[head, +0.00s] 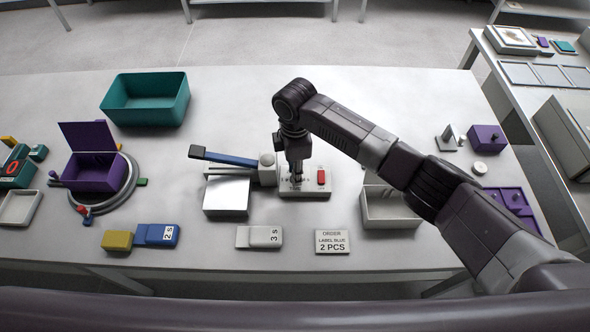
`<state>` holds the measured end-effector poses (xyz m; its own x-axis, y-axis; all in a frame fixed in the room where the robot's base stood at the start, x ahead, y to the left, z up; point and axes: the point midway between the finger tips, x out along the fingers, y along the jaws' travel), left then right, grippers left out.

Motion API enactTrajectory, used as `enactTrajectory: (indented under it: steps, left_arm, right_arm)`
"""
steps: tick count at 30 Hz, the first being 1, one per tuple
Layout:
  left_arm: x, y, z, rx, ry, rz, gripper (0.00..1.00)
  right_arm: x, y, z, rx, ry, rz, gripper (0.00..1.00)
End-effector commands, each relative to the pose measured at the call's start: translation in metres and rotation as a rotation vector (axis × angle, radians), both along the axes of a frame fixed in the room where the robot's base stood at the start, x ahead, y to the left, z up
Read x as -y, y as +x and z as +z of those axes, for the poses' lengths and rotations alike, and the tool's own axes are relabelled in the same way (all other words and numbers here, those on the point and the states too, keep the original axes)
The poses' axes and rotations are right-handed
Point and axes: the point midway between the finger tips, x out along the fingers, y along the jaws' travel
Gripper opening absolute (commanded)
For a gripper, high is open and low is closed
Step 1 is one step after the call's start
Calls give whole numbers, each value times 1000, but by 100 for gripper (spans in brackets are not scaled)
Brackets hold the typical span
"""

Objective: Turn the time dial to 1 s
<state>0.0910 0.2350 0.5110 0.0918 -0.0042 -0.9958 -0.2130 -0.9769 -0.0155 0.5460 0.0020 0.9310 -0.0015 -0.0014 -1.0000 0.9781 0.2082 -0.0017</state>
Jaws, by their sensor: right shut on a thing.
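My right gripper (297,178) points straight down over the light control panel (318,213) in the middle of the table. It is shut on the time dial, which is mostly hidden beneath and between its fingers. I cannot read the dial's setting. A red button (321,176) shows on the panel just right of the gripper. My left gripper is not in view.
A blue-handled lever (230,159) and a silver box (228,194) stand left of the panel. My right arm passes over a beige tray (386,222). In front lie a "3 s" block (260,237), a "2 s" block (157,235) and an order card (332,241). A teal bin (146,115) stands behind.

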Motion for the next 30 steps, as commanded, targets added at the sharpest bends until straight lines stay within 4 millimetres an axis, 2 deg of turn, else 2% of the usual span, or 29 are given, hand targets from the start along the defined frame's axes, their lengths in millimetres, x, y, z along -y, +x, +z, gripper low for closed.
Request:
enactTrajectory:
  steps: [30]
  left_arm:
    - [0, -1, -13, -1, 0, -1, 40]
  right_arm:
    - [0, 3, 2, 6, 1, 961, 0]
